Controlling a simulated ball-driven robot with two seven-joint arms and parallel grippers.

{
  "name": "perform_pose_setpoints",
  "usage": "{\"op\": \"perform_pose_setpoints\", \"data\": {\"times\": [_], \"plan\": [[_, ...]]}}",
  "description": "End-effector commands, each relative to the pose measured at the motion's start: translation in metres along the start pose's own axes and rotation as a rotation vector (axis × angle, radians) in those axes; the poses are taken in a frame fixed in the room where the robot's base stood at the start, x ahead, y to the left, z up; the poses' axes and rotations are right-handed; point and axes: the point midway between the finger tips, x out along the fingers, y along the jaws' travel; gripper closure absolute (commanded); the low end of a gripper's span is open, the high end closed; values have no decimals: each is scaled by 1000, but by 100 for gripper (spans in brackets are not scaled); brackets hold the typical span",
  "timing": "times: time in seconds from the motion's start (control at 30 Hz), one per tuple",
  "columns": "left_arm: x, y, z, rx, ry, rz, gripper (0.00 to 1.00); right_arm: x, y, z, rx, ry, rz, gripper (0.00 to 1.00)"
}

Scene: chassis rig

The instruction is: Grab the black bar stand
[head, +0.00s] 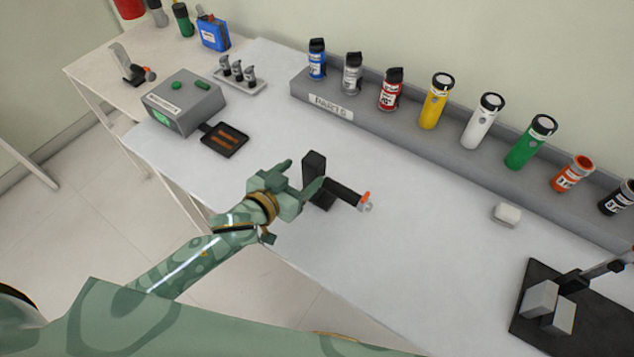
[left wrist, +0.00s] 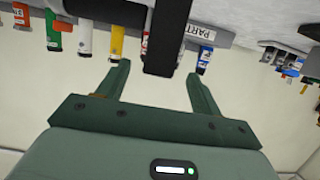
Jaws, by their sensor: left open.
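The black bar stand (head: 314,167) stands upright on the white bench, with a dark cylinder tipped in orange (head: 345,193) reaching out to its right. My left gripper (head: 304,174) is open right beside the upright, its fingers pointing at it. In the left wrist view the black upright (left wrist: 166,35) shows just beyond and between the two open fingertips (left wrist: 158,68). I cannot tell whether either finger touches it. The gripper partly hides the stand's foot in the head view. My right gripper is not in view.
A grey parts rack (head: 400,123) with several coloured canisters runs along the wall. A grey box (head: 185,103) and a black tray (head: 223,140) stand to the left. A black base with grey blocks (head: 545,310) is at right. The bench front between is clear.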

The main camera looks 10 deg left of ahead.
Motion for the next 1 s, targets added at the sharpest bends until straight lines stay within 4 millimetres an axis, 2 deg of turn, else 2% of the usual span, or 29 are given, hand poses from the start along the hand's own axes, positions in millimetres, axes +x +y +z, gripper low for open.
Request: {"op": "perform_pose_setpoints", "data": {"times": [0.17,0.43,0.73,0.97,1.0], "plan": [[14,0,0,1,1,0,34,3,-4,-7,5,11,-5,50],[56,-1,-1,2,1,0,34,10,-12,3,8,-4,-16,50],[62,-1,-2,1,-1,1,34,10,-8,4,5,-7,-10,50],[61,-1,-2,1,-1,0,98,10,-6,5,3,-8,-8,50],[61,-1,-2,1,-1,0,100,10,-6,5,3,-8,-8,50]]}}
